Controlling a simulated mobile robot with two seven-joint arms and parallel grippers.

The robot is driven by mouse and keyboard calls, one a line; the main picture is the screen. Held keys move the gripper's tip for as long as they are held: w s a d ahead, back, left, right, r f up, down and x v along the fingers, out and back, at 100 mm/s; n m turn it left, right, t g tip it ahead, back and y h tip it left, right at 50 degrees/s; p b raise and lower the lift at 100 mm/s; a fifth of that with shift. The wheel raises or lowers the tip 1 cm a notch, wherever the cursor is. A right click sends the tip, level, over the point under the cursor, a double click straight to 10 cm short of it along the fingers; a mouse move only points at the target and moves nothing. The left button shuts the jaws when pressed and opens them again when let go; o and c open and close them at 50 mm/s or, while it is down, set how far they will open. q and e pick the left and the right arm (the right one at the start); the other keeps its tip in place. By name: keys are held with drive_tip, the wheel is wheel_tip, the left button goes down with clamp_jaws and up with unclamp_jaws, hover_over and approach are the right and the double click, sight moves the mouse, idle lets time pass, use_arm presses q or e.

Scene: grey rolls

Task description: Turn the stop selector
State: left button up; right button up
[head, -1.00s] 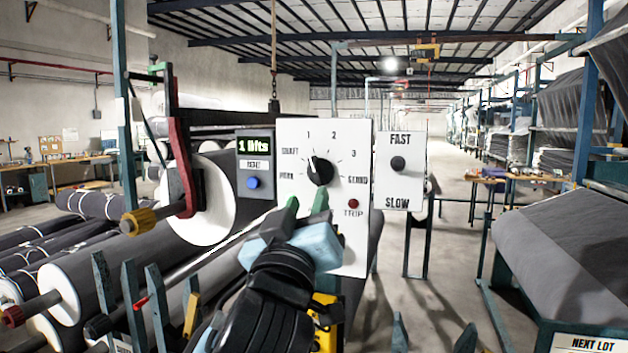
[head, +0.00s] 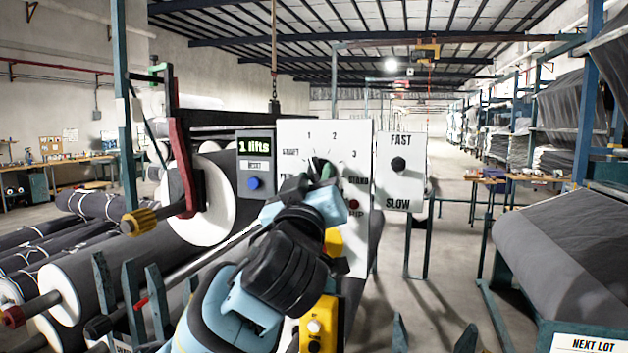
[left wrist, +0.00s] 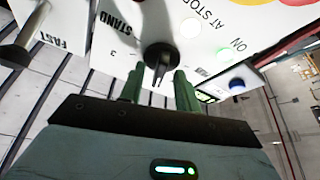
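The stop selector (head: 319,163) is a black round knob on a white panel (head: 345,131) marked 1, 2, 3 around it. In the head view my left gripper (head: 324,175) covers most of the knob, so its pointer is hard to read. In the left wrist view the knob (left wrist: 158,54) sits between and just beyond the two green fingertips of my left gripper (left wrist: 158,80). The fingers are apart, one on each side, with a visible gap to the knob. My right gripper is not in view.
A FAST/SLOW plate (head: 399,184) with a black knob is at the right. A red trip button (head: 353,204) lies close by my gripper. Fabric rolls (head: 110,270) fill the left.

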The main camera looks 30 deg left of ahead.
use_arm(q)
clamp_jaws()
drive_tip(key=shift+m, duration=0.3)
drive_tip(key=m+t+h, duration=0.1)
drive_tip(key=m+h, duration=0.1)
drive_tip(key=m, duration=0.1)
drive_tip(key=shift+m, duration=0.4)
drive_tip(key=m+h, duration=0.1)
drive_tip(key=m, duration=0.2)
drive_tip(key=m+h, duration=0.2)
drive_tip(key=m, duration=0.1)
drive_tip(key=shift+a+m+h, duration=0.2)
drive_tip(key=shift+m+h, duration=0.1)
drive_tip(key=shift+m, duration=0.1)
drive_tip(key=m+h, duration=0.1)
drive_tip(key=m, duration=0.2)
drive_tip(key=m+h, duration=0.2)
drive_tip(key=m, duration=0.1)
drive_tip(key=shift+s+a+r, duration=0.1)
drive_tip(key=shift+m+g+h, duration=0.4)
drive_tip(key=shift+m+h, duration=0.1)
drive_tip(key=shift+m, duration=0.7)
drive_tip(key=shift+m+g+h, duration=0.4)
drive_tip(key=shift+m+h, duration=0.1)
drive_tip(key=shift+m, duration=0.7)
